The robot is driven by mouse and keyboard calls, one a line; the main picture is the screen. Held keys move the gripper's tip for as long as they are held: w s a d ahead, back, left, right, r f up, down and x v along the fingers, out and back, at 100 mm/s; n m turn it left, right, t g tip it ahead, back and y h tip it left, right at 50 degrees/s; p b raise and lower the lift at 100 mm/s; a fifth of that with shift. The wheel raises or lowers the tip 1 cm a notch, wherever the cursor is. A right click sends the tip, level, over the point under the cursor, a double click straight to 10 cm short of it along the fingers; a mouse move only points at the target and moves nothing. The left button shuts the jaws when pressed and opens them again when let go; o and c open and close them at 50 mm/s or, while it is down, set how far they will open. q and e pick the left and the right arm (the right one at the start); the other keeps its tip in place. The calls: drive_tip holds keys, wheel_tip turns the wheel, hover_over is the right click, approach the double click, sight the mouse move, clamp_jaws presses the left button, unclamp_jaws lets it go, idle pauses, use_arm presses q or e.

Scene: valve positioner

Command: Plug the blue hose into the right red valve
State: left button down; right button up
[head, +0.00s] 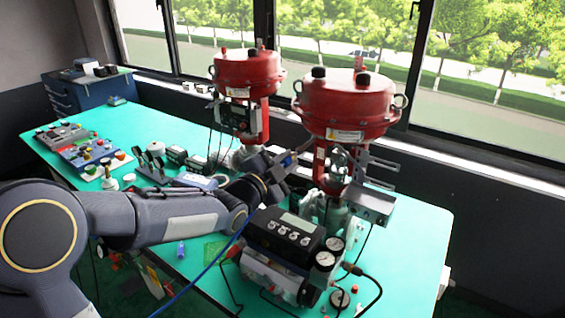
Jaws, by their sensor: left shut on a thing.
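The right red valve (345,103) stands on the table, with a grey bracket and metal fittings below its red head. A second red valve (246,75) stands farther back to its left. My left gripper (290,165) reaches in from the left, just left of the right valve's stem and fittings. It is shut on the blue hose, whose held end is mostly hidden by the fingers. The blue hose (205,272) hangs from the gripper down to the lower left. Whether the hose end touches a port cannot be told. My right gripper is out of view.
A black-and-white positioner box (287,240) with gauges and cables stands in front of the right valve. Control panels (88,150) and small parts fill the table's left side. The green tabletop (415,245) is clear at the right. Windows line the back.

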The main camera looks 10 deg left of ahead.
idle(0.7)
use_arm(q)
drive_tip(key=shift+b, duration=0.5)
idle(0.5)
drive_tip(key=shift+w+b, duration=0.2)
drive_tip(key=shift+b, duration=0.3)
idle(0.5)
drive_tip(key=shift+b, duration=0.45)
drive_tip(key=shift+w+d, duration=0.25)
drive_tip(key=shift+w, duration=0.25)
